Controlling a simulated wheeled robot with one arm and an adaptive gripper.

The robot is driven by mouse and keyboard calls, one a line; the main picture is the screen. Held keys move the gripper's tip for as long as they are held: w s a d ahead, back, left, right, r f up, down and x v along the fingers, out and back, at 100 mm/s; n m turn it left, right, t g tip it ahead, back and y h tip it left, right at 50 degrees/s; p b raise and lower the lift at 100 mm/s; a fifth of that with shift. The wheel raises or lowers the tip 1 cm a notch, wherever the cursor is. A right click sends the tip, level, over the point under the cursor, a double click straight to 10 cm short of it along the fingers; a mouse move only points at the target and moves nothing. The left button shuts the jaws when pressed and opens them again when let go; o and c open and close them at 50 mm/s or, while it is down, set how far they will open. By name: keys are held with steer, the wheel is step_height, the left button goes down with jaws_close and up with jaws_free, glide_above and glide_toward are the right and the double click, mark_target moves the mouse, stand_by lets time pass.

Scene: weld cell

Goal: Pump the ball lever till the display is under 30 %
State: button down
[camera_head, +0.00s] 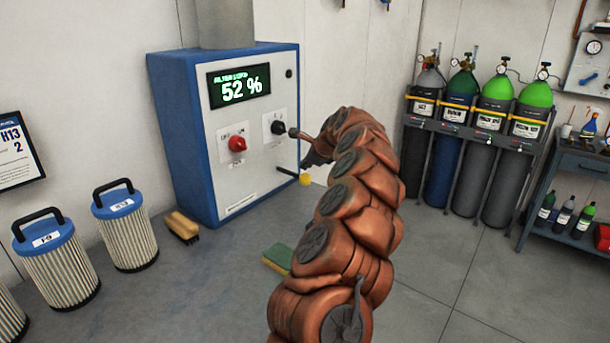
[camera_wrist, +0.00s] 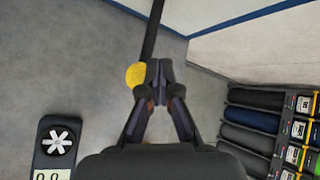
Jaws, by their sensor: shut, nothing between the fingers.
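The blue and white cabinet (camera_head: 185,120) stands against the back wall. Its display (camera_head: 239,86) reads 52 %. Below it are a red knob (camera_head: 237,143) and a black knob (camera_head: 278,127). A black lever (camera_head: 287,172) with a yellow ball (camera_head: 305,180) sticks out low from the cabinet's front. In the wrist view the lever (camera_wrist: 153,32) comes down from the top, with the yellow ball (camera_wrist: 135,75) at its end. My gripper (camera_wrist: 159,68) is shut and empty, its tips just right of the ball. I cannot tell whether they touch it. In the head view my arm hides part of the gripper.
Filter canisters with handles (camera_head: 124,225) stand on the floor at left. A brush (camera_head: 183,227) and a green sponge (camera_head: 278,258) lie on the floor. Gas bottles (camera_head: 490,150) stand in a rack at right, beside a workbench (camera_head: 580,165). The floor at lower right is clear.

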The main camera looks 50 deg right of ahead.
mark_target(307, 177)
steer(key=shift+f, duration=0.2)
steer(key=shift+f, duration=0.2)
steer(key=shift+f+b, duration=0.95)
steer(key=shift+f, duration=1.35)
stand_by(2.9)
steer(key=shift+r, duration=0.1)
stand_by(0.5)
steer(key=shift+r+p, duration=1.25)
steer(key=shift+r, duration=1.35)
